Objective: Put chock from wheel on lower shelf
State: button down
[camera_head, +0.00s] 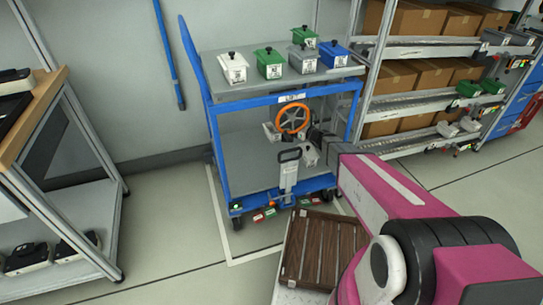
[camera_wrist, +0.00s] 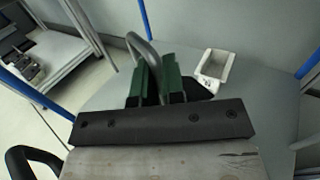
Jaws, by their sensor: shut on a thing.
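My gripper (camera_head: 318,137) reaches in over the lower shelf (camera_head: 240,165) of the blue cart from the right. In the wrist view its two green fingers (camera_wrist: 154,84) are shut around a grey curved bar (camera_wrist: 143,55), which looks like the handle of the held chock. A dark part (camera_wrist: 200,90) shows behind the right finger; the rest is hidden. I cannot tell whether the held thing touches the shelf.
A small white open bin (camera_wrist: 214,68) stands on the lower shelf beyond my gripper. Lidded boxes (camera_head: 270,64) stand on the cart's top. A brown slatted crate (camera_head: 322,250) is in front.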

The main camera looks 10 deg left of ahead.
jog(key=a+f, duration=0.2)
jog(key=f, duration=0.1)
jog(key=shift+a, duration=0.35)
jog(key=s+a+f, duration=0.2)
jog(key=a+f, duration=0.1)
jog(key=f, duration=1.1)
jog(key=shift+a, duration=0.15)
jog(key=shift+f, duration=0.1)
jog(key=c, duration=1.2)
grip_release()
jog(key=v, duration=1.2)
